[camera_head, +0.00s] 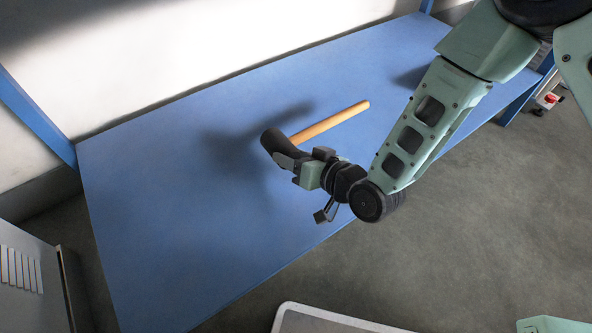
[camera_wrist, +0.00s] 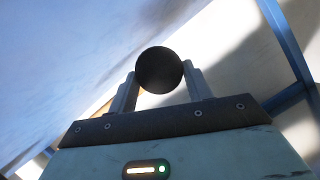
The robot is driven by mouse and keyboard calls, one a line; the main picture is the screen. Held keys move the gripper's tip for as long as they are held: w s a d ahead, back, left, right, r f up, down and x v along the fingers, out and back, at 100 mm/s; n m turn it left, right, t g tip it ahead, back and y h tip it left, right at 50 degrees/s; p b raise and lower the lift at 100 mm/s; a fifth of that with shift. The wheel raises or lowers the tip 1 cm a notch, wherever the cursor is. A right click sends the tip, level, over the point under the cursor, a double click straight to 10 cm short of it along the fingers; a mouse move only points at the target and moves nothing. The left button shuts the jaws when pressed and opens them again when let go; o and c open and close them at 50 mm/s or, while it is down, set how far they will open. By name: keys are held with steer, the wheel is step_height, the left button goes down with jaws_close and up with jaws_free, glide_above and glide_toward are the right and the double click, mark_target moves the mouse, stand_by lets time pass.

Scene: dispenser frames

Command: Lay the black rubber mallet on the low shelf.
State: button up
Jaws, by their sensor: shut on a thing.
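The mallet has a black rubber head (camera_head: 274,140) and a light wooden handle (camera_head: 335,121). In the head view the handle points right and a little away from me. My gripper (camera_head: 285,158) is shut on the mallet's head. In the wrist view the round black end of the head (camera_wrist: 160,70) sits between the two fingers, and the handle is mostly hidden. A blue surface (camera_head: 170,230) lies under the mallet, and a shadow on it suggests the mallet is held above it. I cannot tell the height of the gap.
Blue posts (camera_head: 35,115) stand at the far corners, with a pale wall behind. A grey cabinet (camera_head: 30,290) is at the lower left. A light-rimmed tray-like thing (camera_head: 335,318) shows at the bottom edge. The blue surface is otherwise bare.

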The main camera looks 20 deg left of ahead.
steer(key=shift+f+b, duration=0.9)
steer(key=shift+f, duration=1)
steer(key=shift+f, duration=0.15)
steer(key=o, duration=1.3)
